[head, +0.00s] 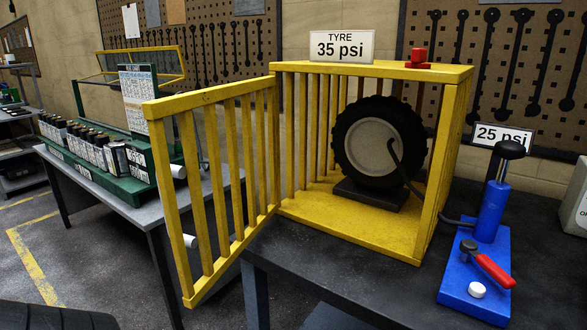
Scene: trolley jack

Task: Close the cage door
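The cage (432,165) is a yellow barred box on the dark workbench. Its barred door (214,180) stands wide open, swung out to the left and toward me from the cage's left front edge, and it overhangs the bench's left edge. Inside the cage a black tyre (348,140) on a pale rim stands upright on a dark block. A black hose runs from the rim out through the cage's right side. A red block (418,58) sits on top of the cage near the right. Neither of my grippers is in view.
A blue pump (476,268) with a red lever and white button stands right of the cage, by a "25 psi" sign (502,136). A "TYRE 35 psi" sign (341,46) stands on the cage top. A second table (140,212) holding canisters is behind the door.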

